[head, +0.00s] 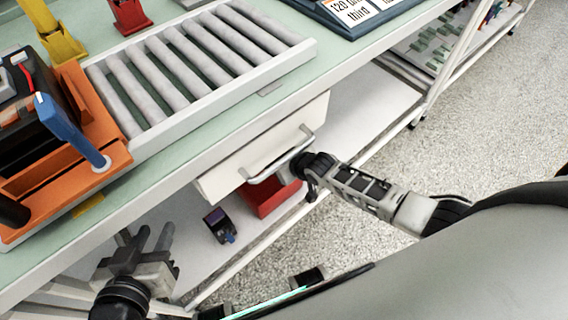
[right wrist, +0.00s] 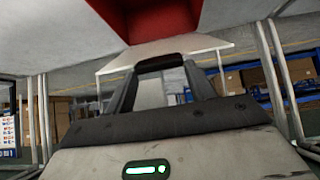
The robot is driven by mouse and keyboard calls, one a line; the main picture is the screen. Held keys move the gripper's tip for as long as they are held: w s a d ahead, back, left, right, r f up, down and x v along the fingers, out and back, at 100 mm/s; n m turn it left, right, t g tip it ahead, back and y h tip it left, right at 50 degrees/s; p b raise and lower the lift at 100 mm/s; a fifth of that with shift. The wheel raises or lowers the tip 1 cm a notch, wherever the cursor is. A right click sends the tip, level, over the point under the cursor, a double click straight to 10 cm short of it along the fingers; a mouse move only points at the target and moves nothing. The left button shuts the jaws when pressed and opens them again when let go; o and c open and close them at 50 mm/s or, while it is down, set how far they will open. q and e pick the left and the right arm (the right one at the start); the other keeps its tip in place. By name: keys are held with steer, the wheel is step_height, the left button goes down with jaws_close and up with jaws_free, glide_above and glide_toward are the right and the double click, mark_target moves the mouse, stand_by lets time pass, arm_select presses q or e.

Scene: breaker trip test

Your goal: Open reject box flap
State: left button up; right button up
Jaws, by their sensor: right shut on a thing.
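The white flap (head: 230,178) is a panel under the front edge of the bench, with a grey bar handle (head: 268,172) across it. A red box (head: 271,199) shows partly below the flap; its red surface also shows at the top of the right wrist view (right wrist: 165,18). My right gripper (head: 306,164) is at the right end of the handle, shut on it; its fingers (right wrist: 160,85) show in the right wrist view. How far the flap stands open is hard to tell. My left gripper (head: 146,243) is open and empty, low at the left, in front of the lower shelf.
A roller conveyor (head: 190,60) lies on the green bench top. An orange fixture (head: 70,165) with a blue lever (head: 72,130) stands at its left. A small dark device (head: 219,224) sits on the lower shelf. Speckled floor (head: 490,120) is clear at the right.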

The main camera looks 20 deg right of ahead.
steer(key=shift+w+a+r, duration=0.15)
steer(key=shift+w+r, duration=0.2)
steer(key=o, duration=1.4)
steer(key=shift+f, duration=0.15)
arm_select(q)
steer(key=shift+w, duration=0.1)
arm_select(e)
steer(key=shift+s, duration=0.1)
